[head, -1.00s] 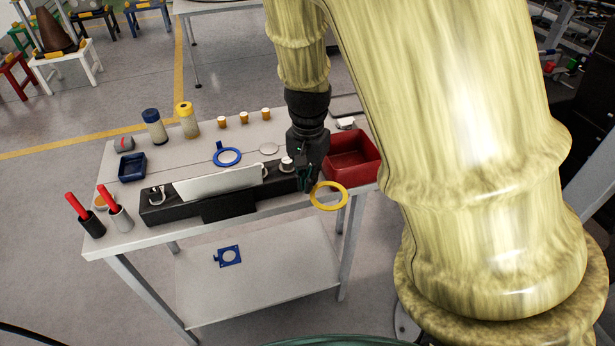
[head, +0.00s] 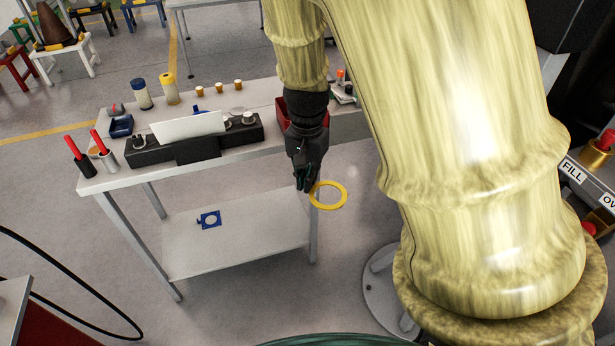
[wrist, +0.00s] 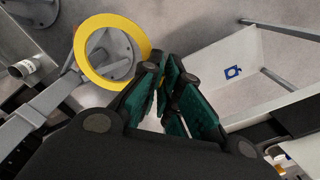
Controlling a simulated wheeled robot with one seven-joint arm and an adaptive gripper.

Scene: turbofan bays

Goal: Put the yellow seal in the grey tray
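The yellow seal (head: 328,206) is a flat ring. My gripper (head: 307,186) is shut on the edge of the seal and holds it in the air, in front of the workbench. In the wrist view the seal (wrist: 82,62) sticks out to the left of the green-padded fingers (wrist: 165,92), its near edge between them. I cannot make out a grey tray in these views.
The workbench (head: 110,182) stands behind and left of my gripper, with a red bin (head: 283,116), a small blue bin (head: 121,126) and a black fixture (head: 195,149). A blue plate (head: 209,220) lies on its lower shelf. A panel marked FILL (head: 572,171) is at right.

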